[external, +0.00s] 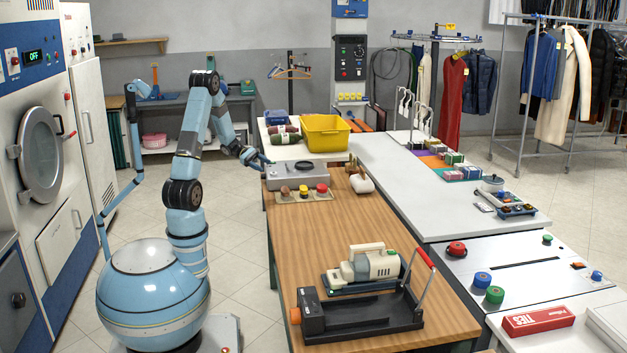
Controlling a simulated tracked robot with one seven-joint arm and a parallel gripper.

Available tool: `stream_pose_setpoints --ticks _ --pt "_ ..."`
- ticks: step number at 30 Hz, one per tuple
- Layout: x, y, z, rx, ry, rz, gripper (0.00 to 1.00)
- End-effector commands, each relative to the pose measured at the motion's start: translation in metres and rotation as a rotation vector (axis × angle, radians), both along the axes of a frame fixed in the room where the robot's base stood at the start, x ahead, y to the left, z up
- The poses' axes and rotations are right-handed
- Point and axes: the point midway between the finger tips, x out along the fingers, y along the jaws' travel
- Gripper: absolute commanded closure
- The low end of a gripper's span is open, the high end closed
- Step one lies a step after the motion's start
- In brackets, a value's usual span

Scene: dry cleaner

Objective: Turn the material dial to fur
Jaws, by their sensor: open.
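My gripper (266,163) is open and empty. It hangs just above the left end of a low grey metal box (285,182) on the far part of the wooden table. A round dark-rimmed disc (304,167) sits on top of this box, right of my gripper, and may be the material dial. Its markings are too small to read, so I cannot tell its setting. I cannot tell whether the fingers touch the box.
A beige tray (305,198) with brown and red round pieces lies in front of the box. A yellow bin (324,138) stands behind it. A steamer-like device (371,265) and a black frame with a red-handled lever (345,318) occupy the near table. Bare wood (330,225) lies between.

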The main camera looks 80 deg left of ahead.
Motion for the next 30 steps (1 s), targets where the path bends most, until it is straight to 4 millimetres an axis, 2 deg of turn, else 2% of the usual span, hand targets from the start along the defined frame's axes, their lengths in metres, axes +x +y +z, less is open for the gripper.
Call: stream_pose_setpoints --ticks 1,5,9,15,19,23,26,30 --pt "-0.009 0.020 -0.013 -0.046 -0.009 0.062 0.40" --pt "-0.033 0.064 -0.040 -0.146 -0.044 0.214 0.40" --pt "-0.065 0.110 -0.073 -0.250 -0.089 0.380 0.40" --pt "-0.116 0.159 -0.116 -0.365 -0.156 0.587 0.40" --pt "-0.138 0.176 -0.134 -0.407 -0.185 0.669 0.40" --pt "-0.148 0.183 -0.141 -0.424 -0.199 0.704 0.40" --pt "-0.144 0.184 -0.142 -0.426 -0.202 0.708 0.40" --pt "-0.127 0.183 -0.142 -0.426 -0.201 0.706 0.40"
